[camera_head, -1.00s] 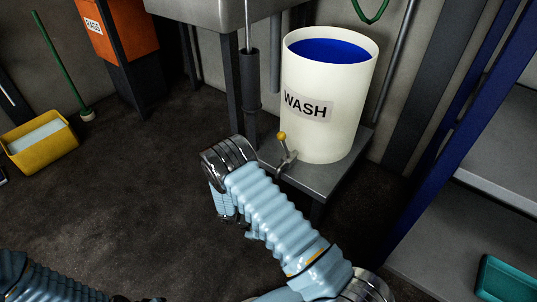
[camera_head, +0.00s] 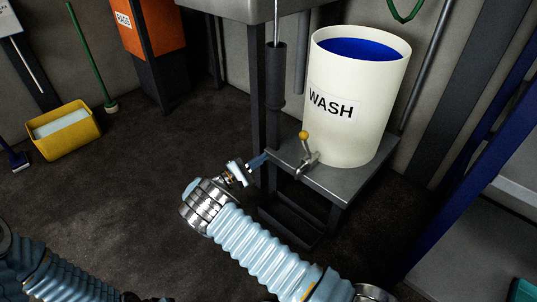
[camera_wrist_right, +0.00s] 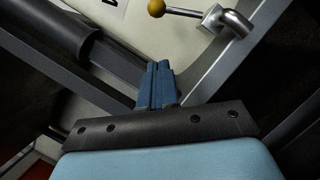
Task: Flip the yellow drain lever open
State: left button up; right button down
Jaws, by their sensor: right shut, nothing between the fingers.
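The yellow ball of the drain lever (camera_head: 303,135) sits above the metal tap at the foot of the white WASH drum (camera_head: 359,95). The lever stands roughly upright over the tap (camera_head: 306,163). In the right wrist view the yellow ball (camera_wrist_right: 156,8) and its metal rod show at the top edge, beyond my fingers. My right gripper (camera_head: 264,158) is shut and empty, by the stand's front left corner, left of the lever and apart from it. Its blue fingers (camera_wrist_right: 157,84) are together in the wrist view. My left arm shows at the lower left, but its gripper is out of view.
The drum stands on a grey metal stand (camera_head: 345,182) with a dark tray (camera_head: 290,222) beneath. A dark vertical cylinder (camera_head: 275,75) is left of the drum. A yellow bucket (camera_head: 66,131) and orange rags bin (camera_head: 150,28) are farther left. Blue shelving (camera_head: 470,165) is at right.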

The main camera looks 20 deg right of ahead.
aim_at(307, 145)
pick_arm(q)
jog(key=shift+r, duration=0.2)
pick_arm(e)
jog(key=s+r+x, duration=0.1)
jog(key=r+x, duration=0.1)
jog(key=x, duration=0.9)
jog(key=shift+s, duration=0.6)
